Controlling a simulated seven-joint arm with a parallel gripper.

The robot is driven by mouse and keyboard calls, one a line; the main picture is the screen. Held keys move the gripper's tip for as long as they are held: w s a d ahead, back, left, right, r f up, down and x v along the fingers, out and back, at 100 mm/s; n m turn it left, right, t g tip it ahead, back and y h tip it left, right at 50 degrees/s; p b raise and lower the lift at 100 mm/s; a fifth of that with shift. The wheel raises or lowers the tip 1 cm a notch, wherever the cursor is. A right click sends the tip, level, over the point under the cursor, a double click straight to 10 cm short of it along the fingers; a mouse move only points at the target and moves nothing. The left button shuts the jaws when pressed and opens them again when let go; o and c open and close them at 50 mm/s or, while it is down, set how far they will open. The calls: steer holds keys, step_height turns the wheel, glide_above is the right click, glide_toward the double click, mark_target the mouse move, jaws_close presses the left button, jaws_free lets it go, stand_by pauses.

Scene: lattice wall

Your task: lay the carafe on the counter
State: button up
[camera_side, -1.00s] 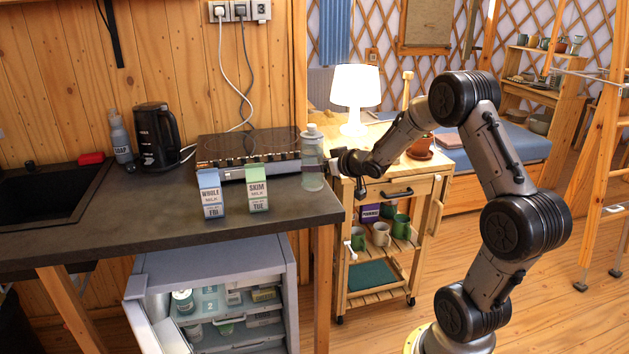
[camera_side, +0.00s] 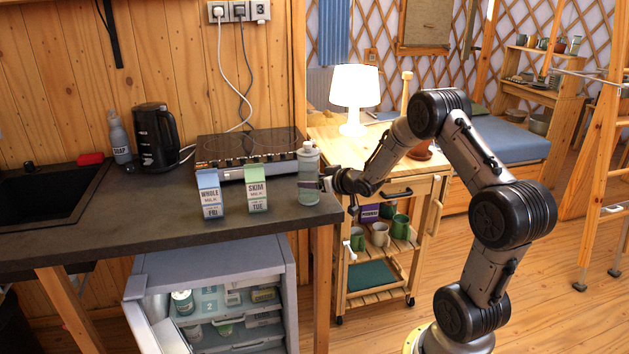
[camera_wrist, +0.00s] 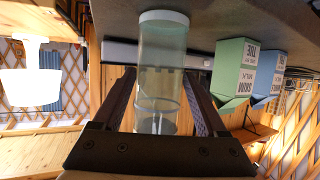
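The carafe (camera_side: 308,178), a clear pale-green cylinder with a light cap, is upright at the right end of the dark counter (camera_side: 130,215). My gripper (camera_side: 319,184) reaches it from the right, level, with its fingers around its body. In the wrist view, which is upside down, the carafe (camera_wrist: 162,75) fills the space between the two fingers of my gripper (camera_wrist: 160,80), and its pale base end points to the counter. Whether the base touches the counter I cannot tell.
The skim milk carton (camera_side: 257,190) and whole milk carton (camera_side: 209,194) stand left of the carafe. A hob (camera_side: 250,150) lies behind. The wooden trolley (camera_side: 390,185) with a lit lamp (camera_side: 355,95) is at right. Front-left counter is clear.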

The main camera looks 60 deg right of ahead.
steer(key=o, duration=0.3)
steer(key=shift+o, duration=0.2)
steer(key=shift+r, duration=0.15)
steer(key=v, duration=1.2)
steer(key=s+a+r+n+g, duration=0.1)
steer(key=s+a+r+g, duration=0.2)
steer(key=a+r, duration=0.55)
steer(key=s+a+f+n+g+y, duration=0.2)
steer(key=s+a+n+g+y, duration=0.1)
steer(key=s+a, duration=1.3)
steer(key=shift+a+g+y, duration=0.5)
steer(key=shift+a+y, duration=0.5)
steer(key=shift+a, duration=0.05)
steer(key=shift+w+f, duration=0.1)
